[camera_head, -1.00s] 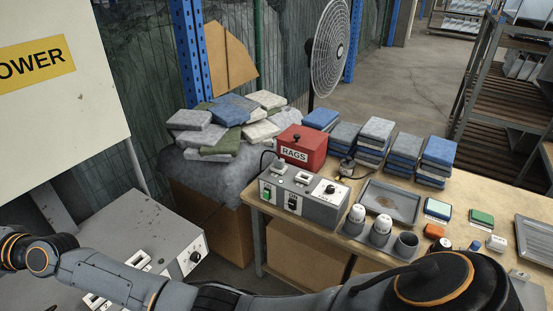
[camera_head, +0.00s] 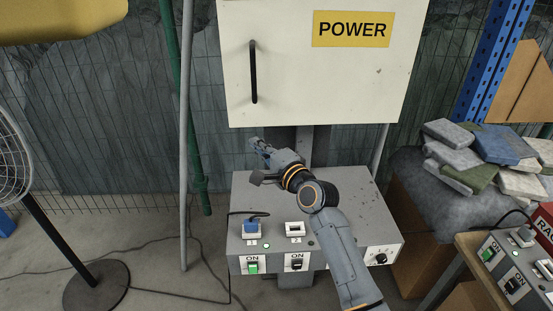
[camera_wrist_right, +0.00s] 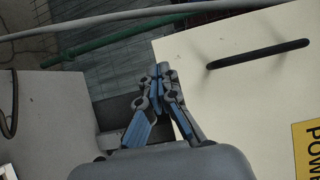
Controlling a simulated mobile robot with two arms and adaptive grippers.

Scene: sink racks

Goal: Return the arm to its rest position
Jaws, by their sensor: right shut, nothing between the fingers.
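My right gripper (camera_head: 257,144) shows in the head view above the back edge of the grey control box (camera_head: 340,196), in front of the lower edge of the POWER cabinet (camera_head: 318,85). Its fingers are shut with nothing between them. In the right wrist view the closed fingers (camera_wrist_right: 163,72) point up toward the cabinet's edge, with the white cabinet face (camera_wrist_right: 235,95) to the right. My right arm reaches over the control box from the lower right. My left gripper is not in view.
The control box has a blue plug (camera_head: 251,227) in socket 1, an empty-looking socket 2 (camera_head: 296,229), switches and a dial. A fan (camera_head: 12,160) stands at left, near green and grey pipes. Folded rags (camera_head: 470,155) and a workbench (camera_head: 470,243) are at right.

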